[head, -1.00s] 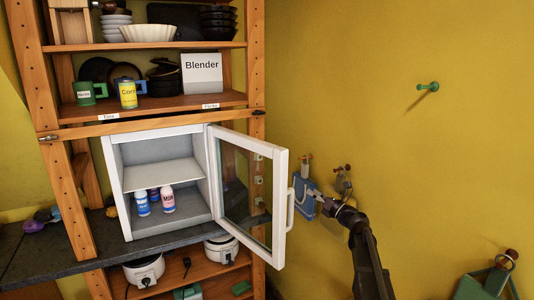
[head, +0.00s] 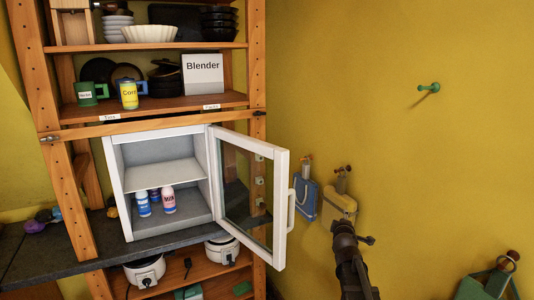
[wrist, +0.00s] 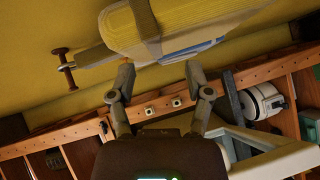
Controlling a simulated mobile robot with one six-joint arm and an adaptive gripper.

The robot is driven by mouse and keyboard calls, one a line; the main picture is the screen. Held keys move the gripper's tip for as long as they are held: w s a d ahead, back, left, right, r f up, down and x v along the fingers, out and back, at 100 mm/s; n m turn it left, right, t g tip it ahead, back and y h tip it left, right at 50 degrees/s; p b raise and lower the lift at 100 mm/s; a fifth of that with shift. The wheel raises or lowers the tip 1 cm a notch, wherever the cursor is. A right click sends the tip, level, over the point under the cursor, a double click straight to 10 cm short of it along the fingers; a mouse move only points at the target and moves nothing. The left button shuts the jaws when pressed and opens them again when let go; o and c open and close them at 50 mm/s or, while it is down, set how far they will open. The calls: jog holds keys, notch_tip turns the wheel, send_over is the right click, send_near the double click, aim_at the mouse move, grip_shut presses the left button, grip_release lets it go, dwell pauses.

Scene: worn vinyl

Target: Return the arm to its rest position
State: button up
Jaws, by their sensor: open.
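My gripper (head: 354,234) is in the lower middle of the head view, to the right of the open cabinet door and just below a yellow bag hanging on the wall. In the wrist view its two fingers (wrist: 160,80) are spread apart with nothing between them. The yellow bag (wrist: 190,25) fills the top of that view, beyond the fingertips. I cannot tell whether a finger touches it.
The white cabinet's glass door (head: 248,195) stands open towards my arm. Bottles (head: 168,199) stand inside the cabinet. A blue bag (head: 305,199) and the yellow bag (head: 341,207) hang on the wall beside the door. The wall to the right is mostly clear.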

jog(key=s+a+f+m+g, duration=0.3)
jog(key=s+f+m+g, duration=0.7)
jog(key=s, duration=0.4)
jog(key=s+a+f+m+g+y, duration=0.1)
jog(key=s+a+f+g+y, duration=0.1)
jog(key=s, duration=0.6)
jog(key=s+a+f+m+g+y, duration=0.1)
jog(key=s+a+f+g, duration=0.2)
jog(key=s+a, duration=0.2)
jog(key=s, duration=0.2)
jog(key=shift+s+a+m+y, duration=0.15)
jog(key=shift+s+m+y, duration=0.25)
